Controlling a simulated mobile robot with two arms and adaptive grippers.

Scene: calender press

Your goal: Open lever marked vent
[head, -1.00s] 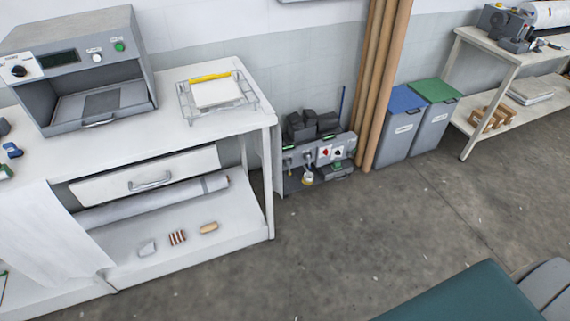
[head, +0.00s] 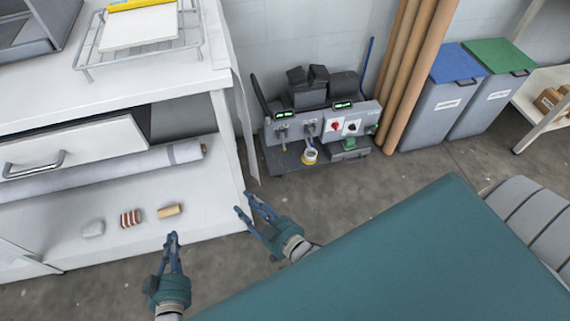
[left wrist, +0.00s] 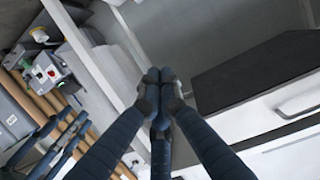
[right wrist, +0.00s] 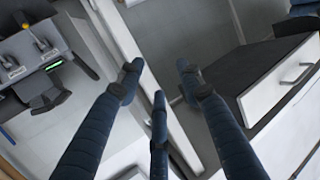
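A grey pump unit (head: 330,122) stands on the floor by the wall in the head view. Its front has two small grey levers, a left lever (head: 282,133) and a right lever (head: 309,129), below green displays. Their labels are too small to read, so I cannot tell which is marked vent. Both levers also show in the right wrist view, at its upper left (right wrist: 42,42). My left gripper (head: 173,238) is shut and empty in front of the white bench. My right gripper (head: 245,204) is open and empty, nearer the unit but well apart from it.
The white bench (head: 150,90), with a drawer and lower shelf, stands left of the unit. A yellow-ringed white cup (head: 310,156) sits before the unit. Brown tubes (head: 411,75), a blue-lidded bin (head: 437,105) and a green-lidded bin (head: 486,98) stand right. Floor before the unit is clear.

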